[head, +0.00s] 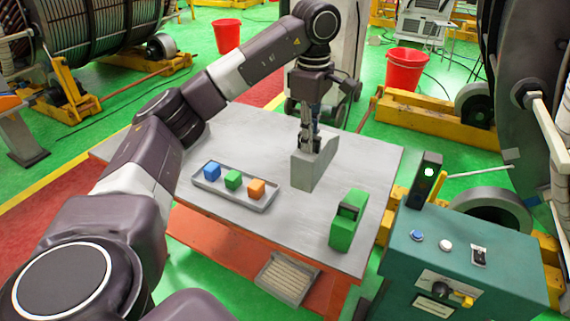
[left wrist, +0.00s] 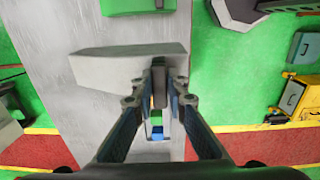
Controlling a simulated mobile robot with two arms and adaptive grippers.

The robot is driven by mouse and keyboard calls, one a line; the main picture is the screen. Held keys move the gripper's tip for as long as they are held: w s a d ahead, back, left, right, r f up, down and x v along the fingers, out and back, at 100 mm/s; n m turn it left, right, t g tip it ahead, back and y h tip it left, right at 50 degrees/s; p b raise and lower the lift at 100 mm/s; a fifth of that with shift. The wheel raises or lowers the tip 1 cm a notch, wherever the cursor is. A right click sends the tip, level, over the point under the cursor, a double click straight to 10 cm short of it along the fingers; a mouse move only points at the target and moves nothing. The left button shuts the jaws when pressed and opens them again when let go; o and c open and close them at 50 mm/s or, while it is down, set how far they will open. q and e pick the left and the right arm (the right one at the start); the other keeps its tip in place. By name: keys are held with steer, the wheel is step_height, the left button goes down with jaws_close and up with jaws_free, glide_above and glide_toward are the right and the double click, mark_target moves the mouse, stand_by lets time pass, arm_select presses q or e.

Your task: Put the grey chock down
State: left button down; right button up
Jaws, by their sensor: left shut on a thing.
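The grey chock (head: 308,172) is a wedge-shaped block over the right part of the grey table (head: 240,139). My left gripper (head: 314,138) points down and is shut on the top part of the chock. In the left wrist view the fingers (left wrist: 159,82) close on a narrow upright part of the chock (left wrist: 115,66), whose body stretches to the left. I cannot tell whether its underside touches the table or hangs just above it. My right gripper is not in view.
A grey tray (head: 210,187) with blue, green and orange cubes lies left of the chock. A green block with a dark handle (head: 343,230) stands near the table's right front edge. A teal control box (head: 462,262) stands at the right. Bare table lies between tray and green block.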

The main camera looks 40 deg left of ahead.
arm_select(q)
step_height(320, 180, down, 4)
steer(key=shift+s, duration=0.15)
step_height(320, 180, down, 9)
steer(key=shift+r+p, duration=0.15)
steer(key=shift+p, duration=1)
step_height(320, 180, down, 5)
steer(key=shift+r+p, duration=0.1)
steer(key=shift+p, duration=0.5)
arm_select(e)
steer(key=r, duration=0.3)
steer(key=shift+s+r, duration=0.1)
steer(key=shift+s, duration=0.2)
arm_select(q)
steer(key=shift+f, duration=0.2)
steer(key=c, duration=1.9)
jaws_free()
steer(key=shift+c, duration=0.2)
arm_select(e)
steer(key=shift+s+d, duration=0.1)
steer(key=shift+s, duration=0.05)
